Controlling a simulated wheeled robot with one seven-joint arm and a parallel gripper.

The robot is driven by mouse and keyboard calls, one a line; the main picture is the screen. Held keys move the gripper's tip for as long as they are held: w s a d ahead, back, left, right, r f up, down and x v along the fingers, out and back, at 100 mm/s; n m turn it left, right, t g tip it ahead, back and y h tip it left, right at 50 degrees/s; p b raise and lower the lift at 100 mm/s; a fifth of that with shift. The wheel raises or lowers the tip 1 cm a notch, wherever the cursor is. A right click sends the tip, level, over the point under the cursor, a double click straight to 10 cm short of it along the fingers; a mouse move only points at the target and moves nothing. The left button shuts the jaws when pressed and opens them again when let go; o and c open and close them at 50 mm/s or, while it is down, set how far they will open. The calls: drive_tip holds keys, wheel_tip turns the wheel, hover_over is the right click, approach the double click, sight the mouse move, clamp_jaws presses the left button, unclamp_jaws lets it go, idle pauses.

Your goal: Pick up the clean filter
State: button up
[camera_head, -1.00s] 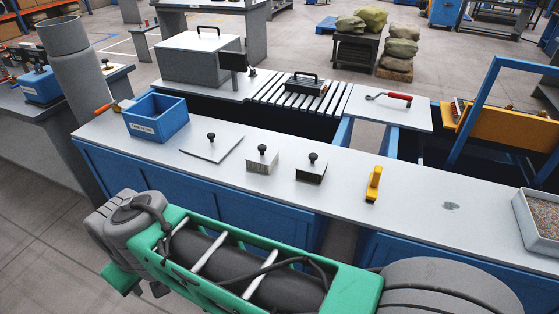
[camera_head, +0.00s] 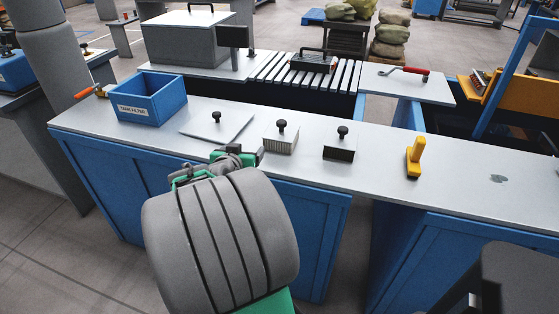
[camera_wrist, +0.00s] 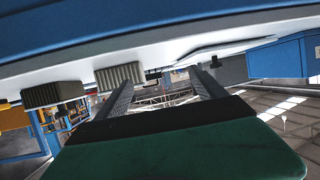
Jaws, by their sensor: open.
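Two ribbed filter blocks with black knobs stand on the long light-grey bench top. The lighter one, apparently the clean filter (camera_head: 280,145), is left of a darker-fronted filter (camera_head: 339,154). In the wrist view, which looks upside down, the lighter filter (camera_wrist: 120,75) and the darker filter (camera_wrist: 53,94) hang at the left. My gripper (camera_head: 236,157) is at the bench's front edge, left of and nearer than the lighter filter. In the wrist view my gripper (camera_wrist: 160,82) has its fingers apart with nothing held between them. The lighter filter appears near the left finger, not between the fingers.
A flat plate with a knob (camera_head: 210,131) lies left of the filters. A blue bin (camera_head: 150,108) labelled for the tank filter stands further left. A yellow handled tool (camera_head: 414,157) stands on the right. Behind are a slatted rack (camera_head: 272,70) and a red-handled tool (camera_head: 416,72).

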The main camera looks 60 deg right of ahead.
sight(282, 135)
drive_tip(key=o, duration=0.4)
drive_tip(key=s+d+h, duration=0.1)
drive_tip(key=s+d, duration=0.1)
drive_tip(key=s+d+m+g+h, duration=0.1)
drive_tip(key=s+d, duration=0.1)
drive_tip(key=s+d+f+h+b, duration=0.1)
drive_tip(key=s+d, duration=0.1)
drive_tip(key=d, duration=0.1)
drive_tip(key=shift+s+m+g, duration=0.3)
drive_tip(key=shift+s+m, duration=0.05)
drive_tip(key=shift+m, duration=0.05)
drive_tip(key=x, duration=0.7)
drive_tip(key=shift+w+d+r, duration=0.1)
drive_tip(key=shift+w, duration=0.1)
drive_tip(key=shift+r, duration=0.1)
drive_tip(key=c, duration=1.4)
